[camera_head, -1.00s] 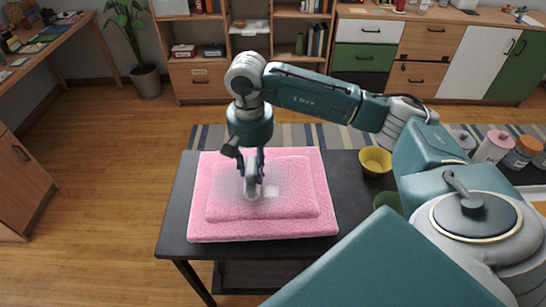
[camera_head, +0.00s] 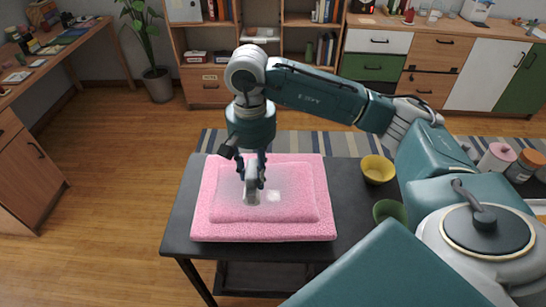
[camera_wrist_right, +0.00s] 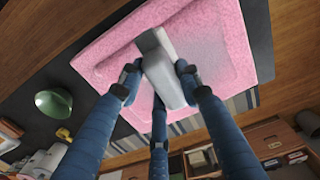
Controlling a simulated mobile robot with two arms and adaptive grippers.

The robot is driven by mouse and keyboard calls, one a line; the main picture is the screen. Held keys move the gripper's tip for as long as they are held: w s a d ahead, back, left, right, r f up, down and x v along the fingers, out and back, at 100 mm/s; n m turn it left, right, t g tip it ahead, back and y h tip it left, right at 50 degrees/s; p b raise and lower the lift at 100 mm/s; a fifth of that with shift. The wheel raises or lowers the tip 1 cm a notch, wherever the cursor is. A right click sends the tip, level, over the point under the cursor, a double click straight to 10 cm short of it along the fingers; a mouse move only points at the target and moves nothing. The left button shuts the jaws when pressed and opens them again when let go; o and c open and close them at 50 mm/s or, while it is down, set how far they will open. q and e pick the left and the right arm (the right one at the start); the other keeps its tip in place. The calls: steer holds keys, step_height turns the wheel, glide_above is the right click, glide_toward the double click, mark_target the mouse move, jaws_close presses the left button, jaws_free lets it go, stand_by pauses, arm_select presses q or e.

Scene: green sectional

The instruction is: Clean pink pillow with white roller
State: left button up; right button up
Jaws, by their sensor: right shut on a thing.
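The pink pillow (camera_head: 215,220) lies flat on a dark table (camera_head: 181,222), with a whitish patch across its raised middle. My right gripper (camera_head: 252,182) is above the pillow's middle, pointing down. It is shut on the white roller (camera_head: 252,197), whose lower end is at the pillow's surface; whether it touches I cannot tell. In the right wrist view the fingers close around the white roller (camera_wrist_right: 163,80) with the pink pillow (camera_wrist_right: 110,45) beyond it. My left gripper is not in view.
A yellow bowl (camera_head: 378,169) and a green bowl (camera_head: 390,211) stand on the table right of the pillow. A striped rug (camera_head: 300,142) lies behind the table. Shelves and cabinets line the back, and a desk stands at the left.

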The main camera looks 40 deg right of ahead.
steer(key=shift+r+p, duration=0.6)
steer(key=shift+r, duration=1)
steer(key=shift+a, duration=0.1)
